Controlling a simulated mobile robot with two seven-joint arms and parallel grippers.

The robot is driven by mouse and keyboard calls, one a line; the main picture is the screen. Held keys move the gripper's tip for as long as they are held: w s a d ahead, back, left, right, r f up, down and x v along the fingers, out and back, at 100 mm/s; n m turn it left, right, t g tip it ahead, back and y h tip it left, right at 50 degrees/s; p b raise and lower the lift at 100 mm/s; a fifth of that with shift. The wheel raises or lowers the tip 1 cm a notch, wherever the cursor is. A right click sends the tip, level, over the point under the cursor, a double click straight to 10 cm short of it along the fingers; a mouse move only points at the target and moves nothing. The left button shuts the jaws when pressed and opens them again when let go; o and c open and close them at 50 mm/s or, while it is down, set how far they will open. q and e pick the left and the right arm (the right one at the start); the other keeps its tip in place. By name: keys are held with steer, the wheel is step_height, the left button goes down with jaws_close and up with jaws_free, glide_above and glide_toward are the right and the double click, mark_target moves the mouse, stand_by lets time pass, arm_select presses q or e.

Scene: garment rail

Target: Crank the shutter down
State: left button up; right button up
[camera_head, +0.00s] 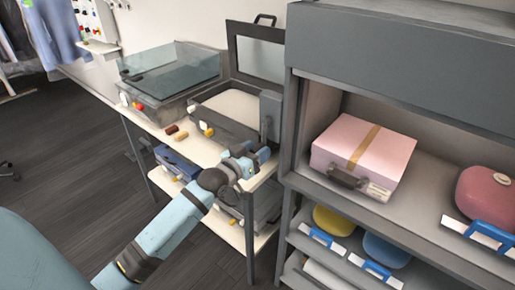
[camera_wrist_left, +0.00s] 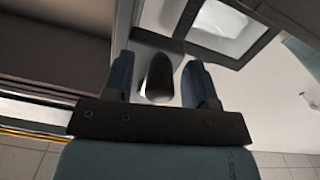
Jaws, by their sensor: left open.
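The grey shutter (camera_head: 410,62) covers the top of the cabinet front, and the compartment below it stands open. A grey housing (camera_head: 270,112) is on the cabinet's left side, by my left gripper (camera_head: 262,156). In the left wrist view, the open fingers of my left gripper (camera_wrist_left: 161,88) stand on both sides of a dark rounded knob (camera_wrist_left: 158,76), which looks like the crank's handle. I see gaps between knob and fingers. In the head view my gripper hides the crank handle. My right gripper is out of view.
A pink case (camera_head: 362,152) and a red rounded bag (camera_head: 487,196) sit on the cabinet shelf (camera_head: 425,205). Left of the cabinet, a side table (camera_head: 188,146) holds a glass-lidded box (camera_head: 170,75) and an open-lidded case (camera_head: 232,108).

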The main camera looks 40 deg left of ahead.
arm_select(q)
steer(key=shift+w, duration=0.4)
jaws_close()
